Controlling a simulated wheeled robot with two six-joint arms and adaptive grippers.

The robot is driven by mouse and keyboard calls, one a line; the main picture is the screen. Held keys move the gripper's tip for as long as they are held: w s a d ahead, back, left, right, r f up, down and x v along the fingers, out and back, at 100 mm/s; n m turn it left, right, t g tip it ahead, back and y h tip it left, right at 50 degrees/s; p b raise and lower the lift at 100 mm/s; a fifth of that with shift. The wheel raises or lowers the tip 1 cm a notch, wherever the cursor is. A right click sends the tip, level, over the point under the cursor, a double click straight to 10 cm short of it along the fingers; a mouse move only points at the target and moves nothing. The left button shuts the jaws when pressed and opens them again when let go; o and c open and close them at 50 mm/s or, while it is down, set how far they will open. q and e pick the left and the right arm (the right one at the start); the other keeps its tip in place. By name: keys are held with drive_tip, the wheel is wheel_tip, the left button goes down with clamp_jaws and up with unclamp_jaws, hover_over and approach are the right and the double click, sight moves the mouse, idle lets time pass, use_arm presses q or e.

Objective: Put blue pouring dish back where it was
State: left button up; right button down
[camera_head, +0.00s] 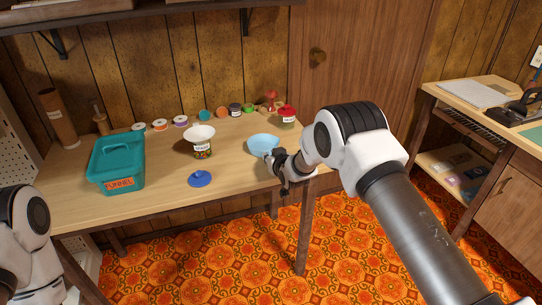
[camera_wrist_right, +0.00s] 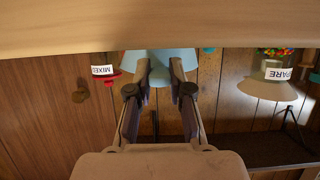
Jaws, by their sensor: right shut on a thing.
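The light blue pouring dish (camera_head: 262,143) is at the right part of the wooden table in the head view, left of my right arm. My right gripper (camera_head: 274,159) is shut on its near rim. In the right wrist view, which is upside down, the dish (camera_wrist_right: 158,61) sits between the fingertips of my right gripper (camera_wrist_right: 160,72). I cannot tell whether the dish touches the tabletop. Of my left arm only a link shows at the lower left; its gripper is out of view.
A jar (camera_head: 203,152) with a white funnel (camera_head: 199,133) stands left of the dish, with a blue lid (camera_head: 201,179) in front. A red-lidded jar (camera_head: 288,120) stands behind right. A teal box (camera_head: 117,163) is at left. Several spools line the back. The table's front middle is clear.

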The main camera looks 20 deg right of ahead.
drive_tip(key=shift+f, duration=0.1)
drive_tip(key=c, duration=1.3)
unclamp_jaws()
drive_tip(key=shift+o, duration=1.2)
